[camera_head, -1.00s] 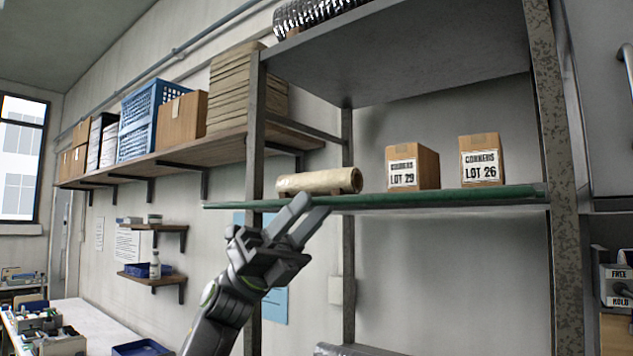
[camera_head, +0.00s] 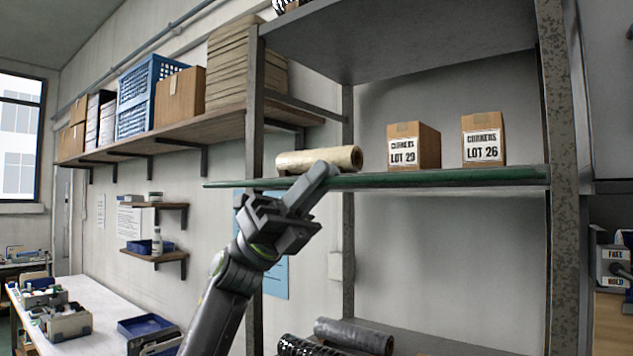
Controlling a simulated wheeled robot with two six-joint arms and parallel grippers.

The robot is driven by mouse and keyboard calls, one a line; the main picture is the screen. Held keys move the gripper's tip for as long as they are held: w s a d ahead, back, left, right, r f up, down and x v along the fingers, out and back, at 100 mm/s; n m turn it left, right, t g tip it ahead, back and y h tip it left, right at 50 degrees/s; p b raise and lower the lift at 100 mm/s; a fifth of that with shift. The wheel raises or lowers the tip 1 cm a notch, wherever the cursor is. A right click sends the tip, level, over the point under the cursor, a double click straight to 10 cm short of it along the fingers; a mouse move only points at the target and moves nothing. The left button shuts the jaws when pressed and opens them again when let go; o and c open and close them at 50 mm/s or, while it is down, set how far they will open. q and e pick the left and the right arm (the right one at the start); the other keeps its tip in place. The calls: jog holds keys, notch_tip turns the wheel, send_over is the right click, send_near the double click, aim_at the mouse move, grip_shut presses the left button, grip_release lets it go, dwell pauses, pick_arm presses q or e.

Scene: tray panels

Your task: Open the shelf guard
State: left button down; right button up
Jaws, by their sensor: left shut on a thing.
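The shelf guard (camera_head: 440,178) is a long green bar along the front edge of the middle shelf, lying level across the rack and sticking out past its left post. My left gripper (camera_head: 322,174) reaches up from below. Its fingers are shut on the green guard left of its middle, just below the cream roll. The fingers cover a short stretch of the bar. My right gripper is not in view.
A cream roll (camera_head: 305,161), a LOT 29 box (camera_head: 427,148) and a LOT 26 box (camera_head: 484,138) rest on the shelf behind the guard. A FREE/HOLD label (camera_head: 613,268) is at the far right. Dark rolls (camera_head: 354,335) lie on the shelf below. Rack posts (camera_head: 563,200) flank the bay.

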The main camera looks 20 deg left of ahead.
pick_arm(q)
jog(key=shift+w+r, duration=0.1)
jog(key=shift+r, duration=1.2)
jog(key=c, duration=1.5)
grip_release()
jog(key=shift+f, duration=0.15)
jog(key=shift+a+f+b, duration=0.15)
jog(key=shift+f+b, duration=0.05)
jog(key=shift+b, duration=0.1)
jog(key=b+v, duration=0.7)
jog(key=v, duration=0.9)
jog(key=shift+a+f, duration=0.2)
jog(key=shift+a, duration=0.2)
